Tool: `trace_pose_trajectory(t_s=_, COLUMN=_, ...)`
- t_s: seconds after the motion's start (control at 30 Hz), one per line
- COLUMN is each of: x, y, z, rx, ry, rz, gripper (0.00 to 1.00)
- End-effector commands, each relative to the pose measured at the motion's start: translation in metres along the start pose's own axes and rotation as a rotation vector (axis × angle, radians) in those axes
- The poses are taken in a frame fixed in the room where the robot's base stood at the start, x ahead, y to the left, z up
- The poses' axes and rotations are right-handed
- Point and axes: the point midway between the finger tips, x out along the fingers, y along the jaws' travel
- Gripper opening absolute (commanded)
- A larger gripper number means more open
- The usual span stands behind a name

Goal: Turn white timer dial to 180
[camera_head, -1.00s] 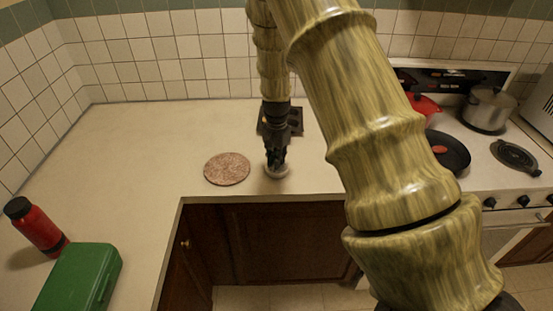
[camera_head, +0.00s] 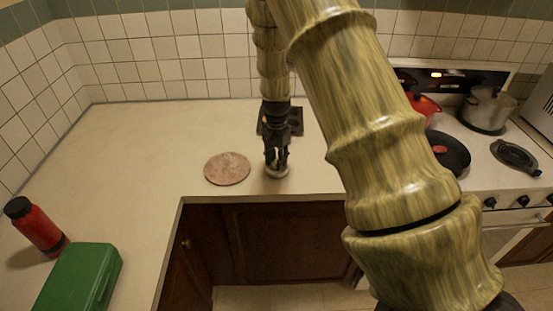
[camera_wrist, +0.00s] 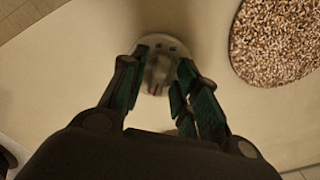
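The white timer (camera_wrist: 153,45) is a small round disc on the counter, close to its front edge; in the head view (camera_head: 277,173) it is mostly under my gripper. Its raised dial (camera_wrist: 158,72) has a small red mark facing my palm. My gripper (camera_wrist: 163,58) points down over the timer, with one finger on each side of the dial. The fingers are apart, and a gap seems to show beside the dial. Contact with the dial is not clear. In the head view my gripper (camera_head: 277,165) stands upright on the timer. Scale numbers are not readable.
A round speckled mat (camera_head: 227,169) lies close left of the timer. A red bottle (camera_head: 37,228) and green box (camera_head: 80,279) are far left. The stove (camera_head: 490,165) with pans is right.

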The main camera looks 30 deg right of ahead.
Motion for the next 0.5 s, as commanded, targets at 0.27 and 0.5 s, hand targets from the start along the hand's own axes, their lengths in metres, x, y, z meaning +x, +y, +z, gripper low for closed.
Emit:
trace_pose_trajectory(t_s=0.27, x=0.0, y=0.0, z=0.0, rx=0.0, ry=0.0, rz=0.0, gripper=0.36)
trace_pose_trajectory(t_s=0.5, x=-0.018, y=-0.001, z=-0.001, rx=0.0, ry=0.001, rz=-0.001, gripper=0.36)
